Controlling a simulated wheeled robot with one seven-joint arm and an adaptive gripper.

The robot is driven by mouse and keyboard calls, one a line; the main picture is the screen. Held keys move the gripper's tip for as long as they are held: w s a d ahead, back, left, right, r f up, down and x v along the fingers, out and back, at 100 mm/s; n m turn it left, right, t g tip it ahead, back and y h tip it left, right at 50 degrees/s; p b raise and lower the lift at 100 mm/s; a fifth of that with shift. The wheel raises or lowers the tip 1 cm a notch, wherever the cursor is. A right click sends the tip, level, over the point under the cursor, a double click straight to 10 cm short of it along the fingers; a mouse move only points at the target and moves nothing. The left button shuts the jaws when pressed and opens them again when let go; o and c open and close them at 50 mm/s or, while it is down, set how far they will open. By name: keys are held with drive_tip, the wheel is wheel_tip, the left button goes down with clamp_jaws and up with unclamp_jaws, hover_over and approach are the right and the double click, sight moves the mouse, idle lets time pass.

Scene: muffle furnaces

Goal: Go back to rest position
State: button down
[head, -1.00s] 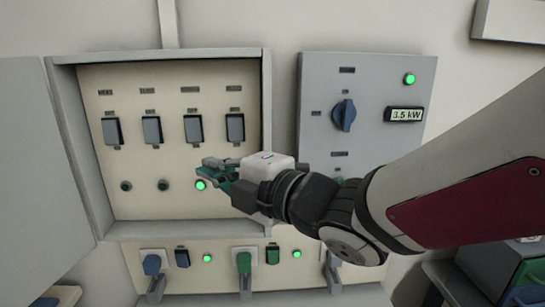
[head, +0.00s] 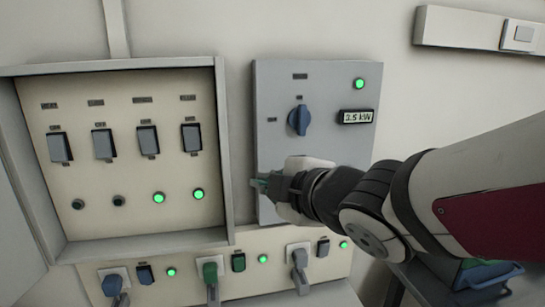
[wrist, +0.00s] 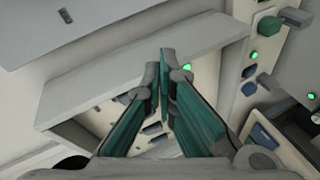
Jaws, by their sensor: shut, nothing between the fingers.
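My gripper (head: 262,184) is at the end of my arm, which reaches in from the right in the head view. It is in front of the lower part of the grey panel (head: 345,145), to the right of the open switch box (head: 228,150). In the wrist view its two teal fingers (wrist: 166,62) come together at the tips, with nothing held between them. Part of the grey panel is hidden behind the gripper and arm.
The box holds several dark switches (head: 103,145); two of its lower lamps are green (head: 158,198). The grey panel has a blue knob (head: 299,120) and a kW display (head: 356,117). Plugs (head: 209,272) sit below. A wall trunking (head: 470,30) runs at upper right.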

drive_tip(key=s+d+f+m+g+h, duration=0.1)
drive_tip(key=s+d+f+m+h, duration=0.2)
drive_tip(key=d+m, duration=0.4)
drive_tip(key=s+d+m+g+h, duration=0.2)
drive_tip(key=s+d+m+h, duration=0.25)
drive_tip(key=d, duration=0.55)
drive_tip(key=s+d+f+m+g, duration=0.1)
drive_tip(key=s+f+m+g, duration=0.1)
drive_tip(key=s+m, duration=0.2)
drive_tip(key=s+d+f+m+g+p, duration=0.1)
drive_tip(key=s+d+f+m+g, duration=0.1)
drive_tip(key=s, duration=0.8)
drive_tip(key=m+g, duration=0.1)
drive_tip(key=m, duration=0.1)
drive_tip(key=shift+s+d+m, duration=0.15)
drive_tip(key=shift+d+m, duration=0.15)
drive_tip(key=shift+m, duration=0.05)
